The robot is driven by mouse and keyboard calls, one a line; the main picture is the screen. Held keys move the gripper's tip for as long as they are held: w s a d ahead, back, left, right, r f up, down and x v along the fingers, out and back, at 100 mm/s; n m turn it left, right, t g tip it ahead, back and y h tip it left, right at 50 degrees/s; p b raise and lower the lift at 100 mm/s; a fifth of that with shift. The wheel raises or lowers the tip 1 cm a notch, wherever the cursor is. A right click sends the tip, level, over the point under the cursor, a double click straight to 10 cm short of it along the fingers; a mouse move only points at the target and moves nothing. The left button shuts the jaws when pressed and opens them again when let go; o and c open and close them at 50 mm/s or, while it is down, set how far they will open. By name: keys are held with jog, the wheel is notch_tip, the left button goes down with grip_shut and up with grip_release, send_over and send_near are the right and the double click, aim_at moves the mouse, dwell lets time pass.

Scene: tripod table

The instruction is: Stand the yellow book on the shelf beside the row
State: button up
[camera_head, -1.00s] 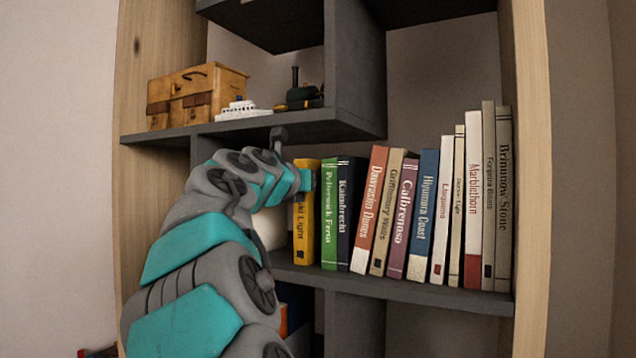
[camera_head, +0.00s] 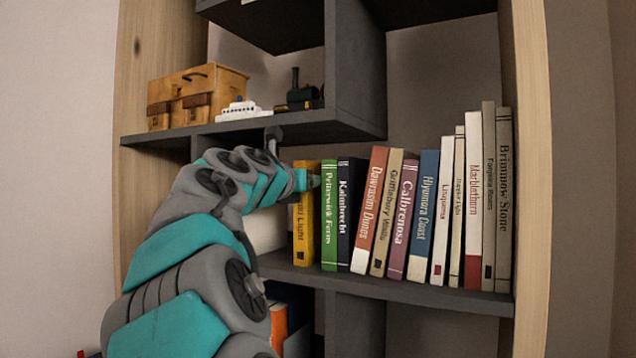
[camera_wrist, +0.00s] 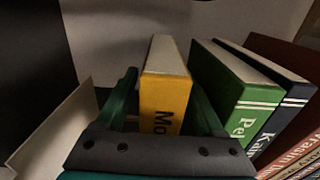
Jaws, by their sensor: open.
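The yellow book (camera_head: 303,222) stands upright on the shelf (camera_head: 400,290) at the left end of the row, beside the green book (camera_head: 329,220). Its upper spine is partly hidden by my arm in the head view. In the wrist view the yellow book (camera_wrist: 165,85) stands between the two fingers of my gripper (camera_wrist: 165,108), one finger on each side. The jaws are open; whether a finger touches the cover cannot be told. The green book (camera_wrist: 240,85) is just right of the right finger.
The row continues right with several books, such as the dark blue book (camera_head: 350,215) and the red book (camera_head: 370,210). A white object (camera_head: 266,230) is left of the yellow book, partly behind my arm. A shelf above holds a wooden box (camera_head: 215,85) and a toy ship (camera_head: 243,110).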

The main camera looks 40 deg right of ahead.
jog(key=v, duration=1)
jog(key=shift+a, duration=0.25)
